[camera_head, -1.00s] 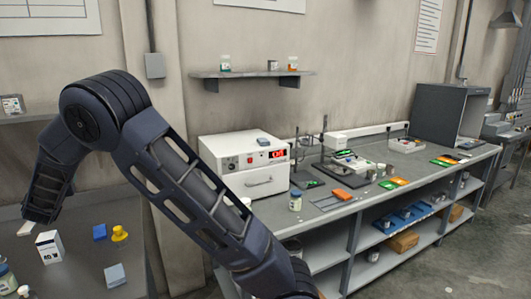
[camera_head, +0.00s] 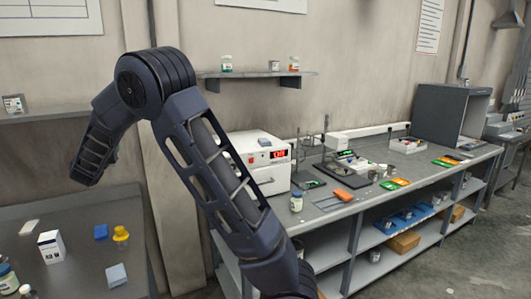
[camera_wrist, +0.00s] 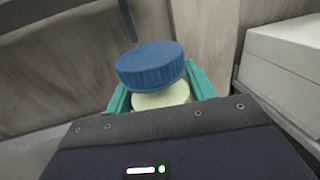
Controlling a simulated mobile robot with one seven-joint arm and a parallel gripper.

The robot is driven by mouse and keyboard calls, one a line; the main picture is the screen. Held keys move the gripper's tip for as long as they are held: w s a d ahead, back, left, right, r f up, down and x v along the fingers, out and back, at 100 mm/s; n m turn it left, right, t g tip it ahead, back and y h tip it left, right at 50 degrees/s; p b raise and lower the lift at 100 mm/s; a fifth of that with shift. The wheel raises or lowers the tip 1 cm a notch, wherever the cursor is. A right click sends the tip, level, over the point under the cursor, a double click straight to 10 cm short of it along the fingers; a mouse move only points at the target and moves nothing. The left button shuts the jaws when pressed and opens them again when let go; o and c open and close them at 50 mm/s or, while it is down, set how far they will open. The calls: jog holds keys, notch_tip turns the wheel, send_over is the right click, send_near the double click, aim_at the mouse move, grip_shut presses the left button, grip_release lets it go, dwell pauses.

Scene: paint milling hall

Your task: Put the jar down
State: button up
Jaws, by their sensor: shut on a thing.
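A jar with a ribbed blue lid (camera_wrist: 150,66) and a pale yellowish body (camera_wrist: 162,98) is in my gripper (camera_wrist: 160,92) in the wrist view. The teal fingers are shut on it, one on each side. The lid faces the camera and looks tilted; the lower part of the jar is hidden behind the gripper housing. In the head view my arm crosses the left half, and neither my gripper nor the held jar can be made out there.
A left table (camera_head: 75,270) holds a white carton (camera_head: 51,246), a yellow item (camera_head: 121,234) and blue blocks. A wall shelf (camera_head: 258,74) carries small jars.

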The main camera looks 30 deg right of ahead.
jog(key=w+d+m+g+h, duration=0.15)
jog(key=d+m+h, duration=0.35)
jog(key=d, duration=3.2)
jog(key=s+d+m+g+h, duration=0.15)
jog(key=s+d, duration=0.35)
jog(key=d, duration=0.5)
jog(key=s+d+m+g+h, duration=0.1)
jog(key=s+d+g+h, duration=0.1)
jog(key=s+d, duration=0.5)
jog(key=s+d+m+g+h, duration=0.1)
jog(key=s+d+g+h, duration=0.15)
jog(key=d, duration=0.95)
jog(key=shift+t, duration=0.35)
jog(key=shift+s+d+f, duration=0.1)
jog(key=shift+s+f, duration=0.05)
jog(key=shift+f, duration=5.2)
jog(key=shift+s+a+f, duration=0.1)
jog(key=shift+s+f, duration=0.05)
jog(key=shift+f, duration=5.15)
jog(key=shift+s+d+f, duration=0.1)
jog(key=shift+s+f, duration=0.05)
jog(key=shift+f, duration=5.2)
jog(key=shift+f, duration=0.1)
jog(key=o, duration=1.5)
jog(key=shift+o, duration=0.2)
